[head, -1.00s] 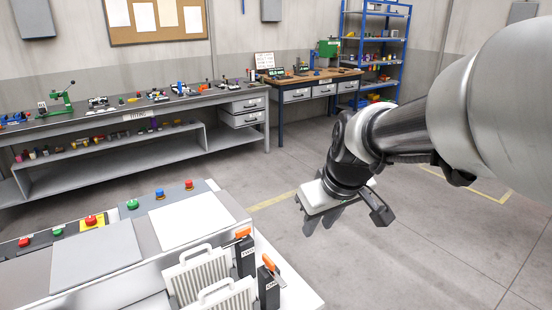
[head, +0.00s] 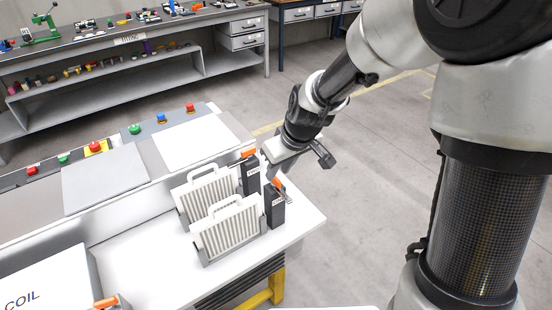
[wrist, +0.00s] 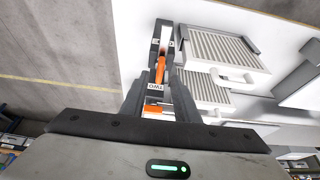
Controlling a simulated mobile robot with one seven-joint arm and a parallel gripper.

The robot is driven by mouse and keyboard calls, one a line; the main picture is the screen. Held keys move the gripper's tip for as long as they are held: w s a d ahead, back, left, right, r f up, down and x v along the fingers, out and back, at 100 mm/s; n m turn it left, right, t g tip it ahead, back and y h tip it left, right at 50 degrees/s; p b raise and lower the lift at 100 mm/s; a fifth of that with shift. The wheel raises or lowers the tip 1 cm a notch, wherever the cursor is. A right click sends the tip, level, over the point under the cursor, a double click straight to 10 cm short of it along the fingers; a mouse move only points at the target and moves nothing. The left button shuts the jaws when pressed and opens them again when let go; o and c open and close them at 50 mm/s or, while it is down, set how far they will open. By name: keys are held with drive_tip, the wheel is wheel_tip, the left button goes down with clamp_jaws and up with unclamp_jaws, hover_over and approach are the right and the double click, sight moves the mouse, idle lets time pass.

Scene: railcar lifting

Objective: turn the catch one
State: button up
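Two dark upright catches with orange levers stand at the right end of the white bench. The front catch (head: 275,208) has its lever (head: 280,185) tilted up; its label is not readable. The rear catch (head: 250,176) is beside the rear panel; its label, TWO (wrist: 158,86), shows in the wrist view. My gripper (head: 271,172) reaches down from behind at the levers. In the wrist view my gripper (wrist: 161,66) looks open, its fingers on either side of the front catch's orange lever (wrist: 160,68). Contact cannot be told.
Two ribbed panels with white handles, rear (head: 208,195) and front (head: 228,232), stand close left of the catches. Coloured buttons (head: 134,129) line the console behind. A box marked COIL (head: 45,285) is at the front left. Open floor lies to the right.

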sight(276, 178)
drive_tip(key=shift+x, duration=1.9)
clamp_jaws()
